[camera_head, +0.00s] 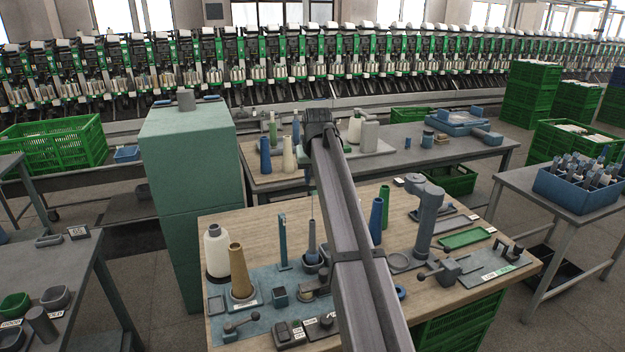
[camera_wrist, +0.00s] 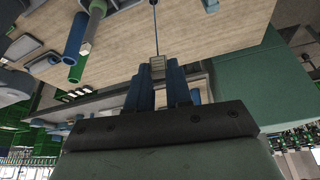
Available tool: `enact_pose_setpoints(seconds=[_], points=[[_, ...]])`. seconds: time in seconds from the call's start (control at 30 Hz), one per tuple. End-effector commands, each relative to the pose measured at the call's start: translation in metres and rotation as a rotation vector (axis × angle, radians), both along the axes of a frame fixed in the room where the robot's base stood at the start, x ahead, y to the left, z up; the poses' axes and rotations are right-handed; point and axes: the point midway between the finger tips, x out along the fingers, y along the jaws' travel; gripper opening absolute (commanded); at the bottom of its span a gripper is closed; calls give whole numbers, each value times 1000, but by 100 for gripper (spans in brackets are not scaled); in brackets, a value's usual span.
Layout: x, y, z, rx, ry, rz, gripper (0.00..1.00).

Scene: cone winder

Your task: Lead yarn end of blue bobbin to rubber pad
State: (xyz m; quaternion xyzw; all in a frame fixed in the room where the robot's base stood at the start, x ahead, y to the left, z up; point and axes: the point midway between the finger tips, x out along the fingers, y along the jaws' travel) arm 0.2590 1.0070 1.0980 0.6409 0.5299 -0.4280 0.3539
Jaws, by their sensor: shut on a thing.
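The blue bobbin (camera_head: 312,247) stands upright in a dark cup on the blue-grey plate of the wooden bench. A thin yarn (camera_head: 312,206) rises from its top towards my gripper, which is mostly hidden behind my arm in the head view. In the wrist view my gripper (camera_wrist: 157,68) is shut on the yarn end, and the dark yarn (camera_wrist: 155,28) runs from between the blue fingertips to the top edge of the picture. The bobbin itself is not clearly seen there. I cannot tell which part is the rubber pad.
A blue post (camera_head: 282,242) and a small dark box (camera_head: 280,296) stand left of the bobbin. A tan cone (camera_head: 240,270) and a white cone (camera_head: 216,250) stand farther left. A grey column (camera_head: 428,220) and a green tray (camera_head: 466,238) are to the right. A tall green cabinet (camera_head: 190,190) adjoins the bench.

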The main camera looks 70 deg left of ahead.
Motion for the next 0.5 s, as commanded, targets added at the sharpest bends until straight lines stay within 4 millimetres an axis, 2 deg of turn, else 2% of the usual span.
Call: enact_pose_setpoints(seconds=[0.37,0.5], points=[[-1,-1,1,-1,0,2,8],[-14,-4,-10,-2,1,30,8]])
